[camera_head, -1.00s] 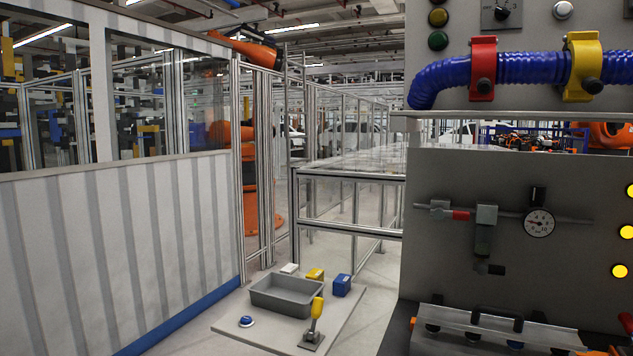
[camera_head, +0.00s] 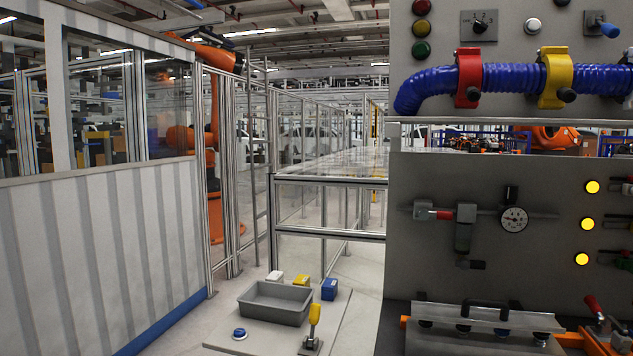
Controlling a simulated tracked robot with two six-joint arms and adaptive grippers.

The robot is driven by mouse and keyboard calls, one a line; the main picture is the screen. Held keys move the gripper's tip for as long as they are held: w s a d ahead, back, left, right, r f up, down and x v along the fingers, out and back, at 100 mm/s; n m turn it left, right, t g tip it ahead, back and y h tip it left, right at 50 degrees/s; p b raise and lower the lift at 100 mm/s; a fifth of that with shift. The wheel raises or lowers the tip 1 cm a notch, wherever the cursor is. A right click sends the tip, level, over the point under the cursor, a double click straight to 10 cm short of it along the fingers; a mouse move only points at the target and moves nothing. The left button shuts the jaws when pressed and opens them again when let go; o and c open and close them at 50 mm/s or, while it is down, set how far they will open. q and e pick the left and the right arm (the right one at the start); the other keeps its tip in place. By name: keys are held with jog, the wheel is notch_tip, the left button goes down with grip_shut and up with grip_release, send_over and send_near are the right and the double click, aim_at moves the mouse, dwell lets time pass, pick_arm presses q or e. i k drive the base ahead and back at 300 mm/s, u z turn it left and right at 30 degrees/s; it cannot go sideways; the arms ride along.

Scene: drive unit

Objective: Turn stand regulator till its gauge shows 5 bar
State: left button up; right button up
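The regulator (camera_head: 465,226) is a grey block with a lower bowl, mounted in a horizontal pipe on the grey panel at the right. A small dark knob (camera_head: 511,193) stands above the pipe near the gauge. The round white gauge (camera_head: 514,219) sits on the pipe right of the regulator. Its needle and numbers are too small to read surely. A valve with a red collar (camera_head: 425,215) is on the pipe at the left. Neither of my grippers is in view.
Above are a blue hose (camera_head: 510,78) with red and yellow clamps, a selector switch (camera_head: 479,24) and lamps. Three yellow lamps (camera_head: 587,224) are right of the gauge. A metal tray with a dark handle (camera_head: 487,317) is below. A grey bin (camera_head: 275,303) stands on a floor plate at the left.

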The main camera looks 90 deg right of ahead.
aim_at(512, 191)
jog(key=u, duration=1.75)
jog(key=i, duration=0.1)
jog(key=z, duration=2.65)
jog(key=i, duration=0.15)
jog(key=z, duration=1.35)
jog(key=i, duration=0.2)
jog(key=z, duration=2.25)
jog(key=k, duration=0.45)
jog(key=z, duration=0.35)
jog(key=i, duration=1.7)
jog(key=u, duration=0.5)
